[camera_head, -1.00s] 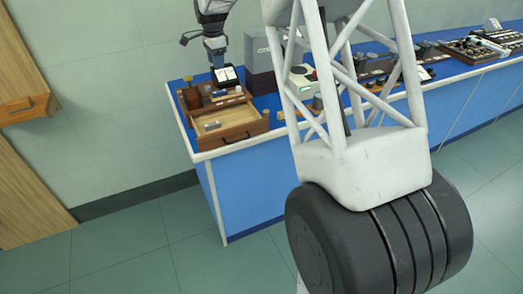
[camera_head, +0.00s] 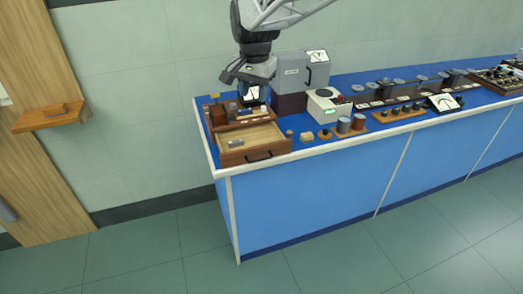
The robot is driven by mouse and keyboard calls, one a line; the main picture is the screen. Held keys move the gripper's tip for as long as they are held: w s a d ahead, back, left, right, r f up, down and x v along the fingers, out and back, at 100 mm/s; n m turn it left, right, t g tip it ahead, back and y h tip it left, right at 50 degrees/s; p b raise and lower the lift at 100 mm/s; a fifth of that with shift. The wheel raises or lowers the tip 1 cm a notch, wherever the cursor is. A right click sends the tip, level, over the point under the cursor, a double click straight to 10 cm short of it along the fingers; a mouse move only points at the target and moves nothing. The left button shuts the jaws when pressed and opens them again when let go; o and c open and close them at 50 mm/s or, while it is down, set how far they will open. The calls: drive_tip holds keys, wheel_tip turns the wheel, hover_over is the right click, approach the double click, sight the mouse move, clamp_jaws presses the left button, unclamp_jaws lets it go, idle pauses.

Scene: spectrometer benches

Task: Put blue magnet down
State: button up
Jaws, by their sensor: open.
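My gripper (camera_head: 250,97) hangs from the dark arm at the top, over the wooden box (camera_head: 232,159) at the bench's left end. It is open, with its fingertips low over the back part of the box. I cannot make out the blue magnet; it is too small to tell or hidden by the gripper and the things around it. The box's front drawer (camera_head: 262,138) is pulled open, and a small grey piece (camera_head: 236,143) lies in its left part.
The blue bench top (camera_head: 350,88) runs off to the right. A grey cabinet (camera_head: 291,72), a white instrument (camera_head: 327,105) and two cylinders on a wooden base (camera_head: 351,124) stand right of the box. A wooden wall shelf (camera_head: 50,118) is at left.

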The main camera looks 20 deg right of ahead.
drive_tip(key=s+a+f+n, duration=0.1)
drive_tip(key=s+f+n, duration=0.2)
drive_tip(key=s, duration=1.1)
drive_tip(key=s+a+f+n+t, duration=0.1)
drive_tip(key=s+f+n, duration=0.2)
drive_tip(key=s, duration=1.1)
drive_tip(key=shift+a+n, duration=0.25)
drive_tip(key=shift+n, duration=0.95)
